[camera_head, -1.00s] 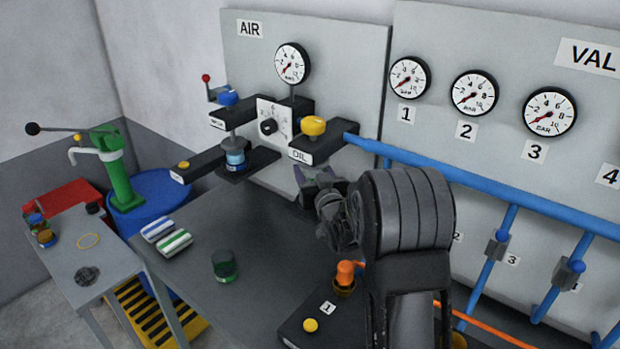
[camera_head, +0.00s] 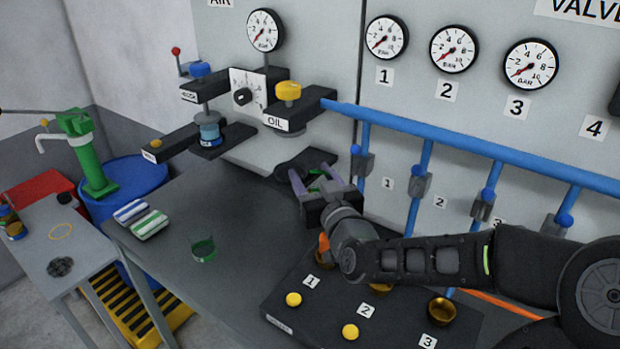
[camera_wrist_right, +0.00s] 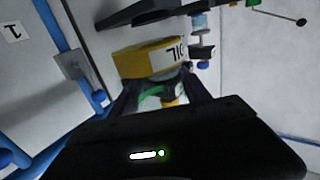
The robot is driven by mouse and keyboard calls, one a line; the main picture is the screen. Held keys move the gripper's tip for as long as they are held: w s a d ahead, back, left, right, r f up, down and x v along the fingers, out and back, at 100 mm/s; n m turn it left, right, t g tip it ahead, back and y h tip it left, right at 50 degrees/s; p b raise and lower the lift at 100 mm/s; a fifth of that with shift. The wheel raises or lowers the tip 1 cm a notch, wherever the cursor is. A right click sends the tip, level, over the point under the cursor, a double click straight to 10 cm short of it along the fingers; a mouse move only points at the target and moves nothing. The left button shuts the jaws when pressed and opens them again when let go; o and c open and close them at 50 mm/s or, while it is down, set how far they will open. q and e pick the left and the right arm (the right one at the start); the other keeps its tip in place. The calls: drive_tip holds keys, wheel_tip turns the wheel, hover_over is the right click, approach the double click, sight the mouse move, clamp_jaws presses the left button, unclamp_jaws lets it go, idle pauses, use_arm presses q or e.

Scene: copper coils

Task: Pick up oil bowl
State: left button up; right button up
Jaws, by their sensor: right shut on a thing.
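My right gripper (camera_head: 314,178) is at the back of the grey table, just in front of and below the black dispenser arm marked OIL (camera_head: 300,108), with its yellow knob (camera_head: 288,90). In the right wrist view the gripper (camera_wrist_right: 165,88) is shut on a clear, glassy bowl (camera_wrist_right: 163,77), taken to be the oil bowl. In the head view the fingers mostly hide the bowl. Whether it touches the surface under the dispenser cannot be told. My left gripper is not in view.
A green glass cup (camera_head: 203,250) and striped cloths (camera_head: 140,219) lie on the table. A black block with numbered yellow buttons (camera_head: 350,332) stands at the front right. Blue pipes (camera_head: 440,140) run along the wall. The table's middle is clear.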

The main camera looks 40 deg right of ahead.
drive_tip(key=shift+r, duration=0.1)
idle(0.8)
drive_tip(key=r, duration=0.1)
drive_tip(key=d+r+h, duration=0.1)
drive_tip(key=r, duration=0.1)
drive_tip(key=shift+s+d+r+m, duration=0.1)
drive_tip(key=shift+d+r+m, duration=0.05)
drive_tip(key=shift+m, duration=0.15)
drive_tip(key=w+a+f+n+y, duration=0.2)
drive_tip(key=w+a+f+y, duration=0.1)
drive_tip(key=w+a, duration=0.75)
drive_tip(key=w+a+f+n+t+y, duration=0.1)
drive_tip(key=a+f+n+y, duration=0.1)
drive_tip(key=a+f, duration=1.1)
wheel_tip(320, 180, down, 4)
drive_tip(key=shift+w+a+f+y, duration=0.1)
drive_tip(key=shift+w+a+y, duration=0.25)
drive_tip(key=shift+y, duration=0.55)
